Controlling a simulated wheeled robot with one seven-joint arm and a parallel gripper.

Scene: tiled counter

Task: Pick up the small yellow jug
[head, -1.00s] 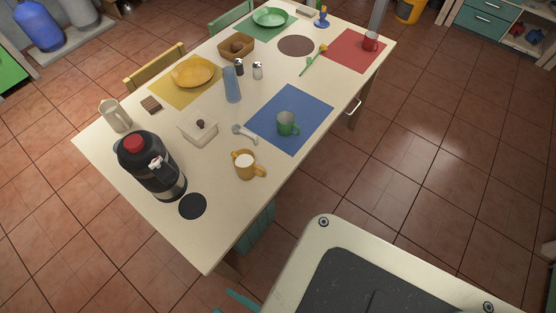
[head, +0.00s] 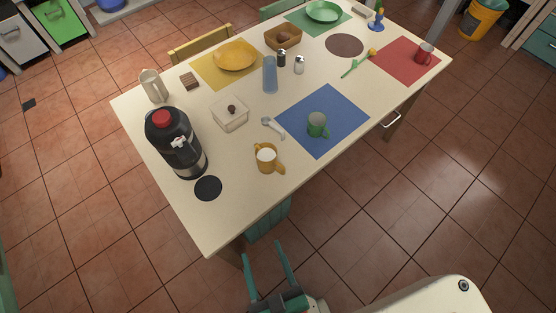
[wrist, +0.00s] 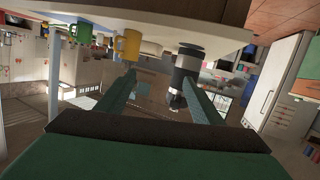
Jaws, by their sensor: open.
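The small yellow jug (head: 266,157) stands upright on the cream table, near its front edge. It has a pale inside and handles or a spout at its sides. It also shows in the wrist view (wrist: 127,45), beyond the fingers and close to the table edge. My gripper (head: 261,246) is at the bottom of the head view, in front of the table edge and well apart from the jug. Its two teal fingers are spread and nothing is between them. They also show in the wrist view (wrist: 160,77).
A black flask with a red top (head: 175,142) and a dark round mat (head: 208,188) are left of the jug. A green mug (head: 318,124) on a blue mat (head: 347,108) is to its right. A white lidded dish (head: 230,115) and spoon (head: 273,127) lie behind.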

